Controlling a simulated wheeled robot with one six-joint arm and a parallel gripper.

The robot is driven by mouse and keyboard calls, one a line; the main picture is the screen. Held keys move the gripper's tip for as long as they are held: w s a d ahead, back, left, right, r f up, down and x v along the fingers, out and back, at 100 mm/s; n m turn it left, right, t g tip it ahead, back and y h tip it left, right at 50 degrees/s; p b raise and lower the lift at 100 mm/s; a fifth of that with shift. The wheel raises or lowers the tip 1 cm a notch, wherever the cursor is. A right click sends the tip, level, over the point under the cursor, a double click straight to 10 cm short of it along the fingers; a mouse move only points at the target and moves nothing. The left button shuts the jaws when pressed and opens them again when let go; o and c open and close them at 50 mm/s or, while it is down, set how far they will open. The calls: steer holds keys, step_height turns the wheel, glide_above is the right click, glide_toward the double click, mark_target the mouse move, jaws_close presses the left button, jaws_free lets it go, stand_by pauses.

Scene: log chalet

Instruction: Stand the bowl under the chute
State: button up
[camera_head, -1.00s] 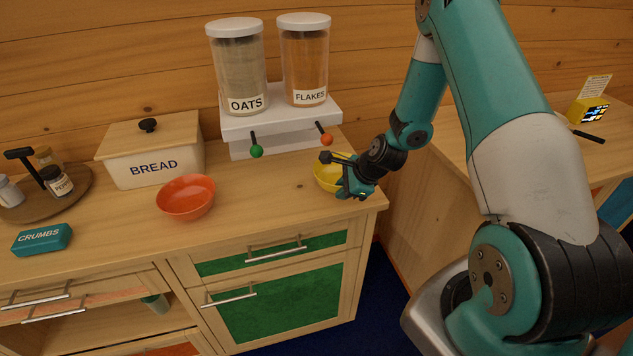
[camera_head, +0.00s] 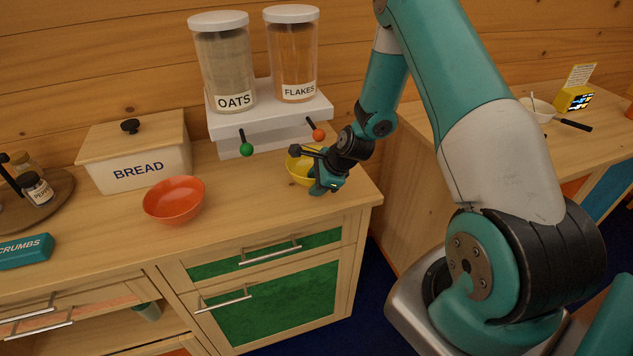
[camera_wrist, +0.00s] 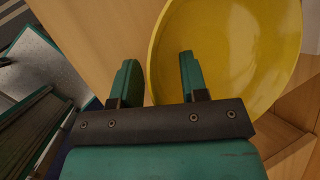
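The yellow bowl (camera_head: 300,172) stands upright on the counter, just in front of the white dispenser stand (camera_head: 270,132), near the orange-knobbed lever (camera_head: 318,134). It fills the upper right of the wrist view (camera_wrist: 240,50). My gripper (camera_head: 318,184) is at the bowl's right side; its fingers (camera_wrist: 158,80) are apart. The bowl's near rim passes between them in the wrist view, close beside the left finger; I cannot tell whether they touch. The right finger overlaps the bowl's inside. The stand carries the OATS (camera_head: 224,65) and FLAKES (camera_head: 292,55) jars. The chute outlet is not clearly visible.
An orange bowl (camera_head: 174,200) stands left of the yellow one. The bread box (camera_head: 135,160), crumbs box (camera_head: 22,252) and a round tray (camera_head: 52,205) are farther left. The counter's right edge is close to my gripper. A green-knobbed lever (camera_head: 246,149) hangs at the stand's left.

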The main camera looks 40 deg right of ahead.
steer(key=shift+r, duration=0.1)
steer(key=b+v, duration=0.1)
steer(key=v, duration=1)
steer(key=s+a+r+n+g+y, duration=0.1)
steer(key=s+a+r+n, duration=0.2)
steer(key=a+r+n, duration=0.5)
steer(key=s+a+r+n+g+y, duration=0.15)
steer(key=s+a+r+n, duration=0.25)
steer(key=a+n, duration=0.4)
steer(key=s+a+r+n+g, duration=0.1)
steer(key=s+a+r+n, duration=0.1)
steer(key=s+a+n, duration=0.1)
steer(key=s+a+r+n+g+h, duration=0.1)
steer(key=s+a+r+n, duration=0.1)
steer(key=s+n, duration=0.4)
steer(key=s+a+r+n+g, duration=0.1)
steer(key=s+a+r+n, duration=0.1)
steer(key=s+a+n, duration=0.2)
steer(key=shift+s+r+n, duration=0.15)
steer(key=shift+s+n, duration=0.55)
steer(key=shift+s, duration=0.45)
